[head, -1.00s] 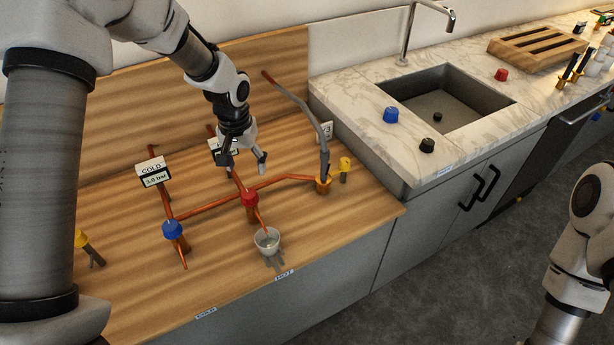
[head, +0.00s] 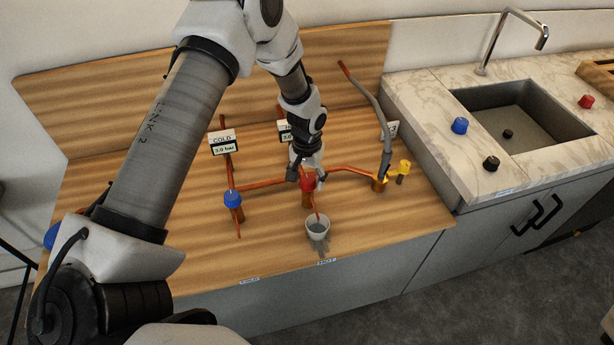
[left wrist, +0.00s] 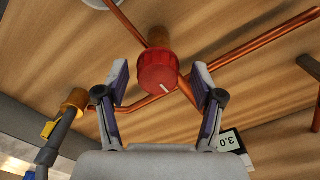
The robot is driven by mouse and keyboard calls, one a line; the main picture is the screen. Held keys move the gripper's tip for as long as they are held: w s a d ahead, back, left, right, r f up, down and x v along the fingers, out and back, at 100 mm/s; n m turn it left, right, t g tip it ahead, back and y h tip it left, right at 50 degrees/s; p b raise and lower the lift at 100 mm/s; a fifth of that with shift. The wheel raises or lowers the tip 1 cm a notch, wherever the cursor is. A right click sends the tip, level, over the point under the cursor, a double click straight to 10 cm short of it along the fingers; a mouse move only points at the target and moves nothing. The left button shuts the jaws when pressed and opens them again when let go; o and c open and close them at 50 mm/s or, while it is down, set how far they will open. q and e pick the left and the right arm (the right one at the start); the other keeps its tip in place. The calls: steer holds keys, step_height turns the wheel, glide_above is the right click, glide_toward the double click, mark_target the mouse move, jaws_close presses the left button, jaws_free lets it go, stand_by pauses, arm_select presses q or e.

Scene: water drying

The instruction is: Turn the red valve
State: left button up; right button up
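In the left wrist view the red valve (left wrist: 158,70) is a round ridged knob with a white mark, lying between my spread fingers. My left gripper (head: 306,177) is at the valve, with one finger on each side. In the left wrist view the left gripper (left wrist: 160,88) is open, with a gap between each finger pad and the knob. My right gripper is in neither current view.
A blue valve (head: 233,199) stands left on the COLD pipe, below a gauge (head: 223,142) reading 3.0 bar. A yellow valve (head: 404,168) and a grey hose (head: 368,92) stand to the right. A sink (head: 515,112) is at the right.

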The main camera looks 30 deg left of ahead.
arm_select(q)
steer(key=shift+d, duration=0.1)
steer(key=c, duration=1.1)
steer(key=shift+o, duration=0.2)
steer(key=shift+m, duration=0.4)
steer(key=m, duration=0.3)
steer(key=shift+m+b, duration=0.3)
steer(key=m, duration=0.4)
steer(key=shift+b, duration=0.3)
steer(key=m, duration=0.5)
steer(key=m+b, duration=0.1)
steer(key=m, duration=0.3)
steer(key=shift+m, duration=0.3)
steer(key=o, duration=1.1)
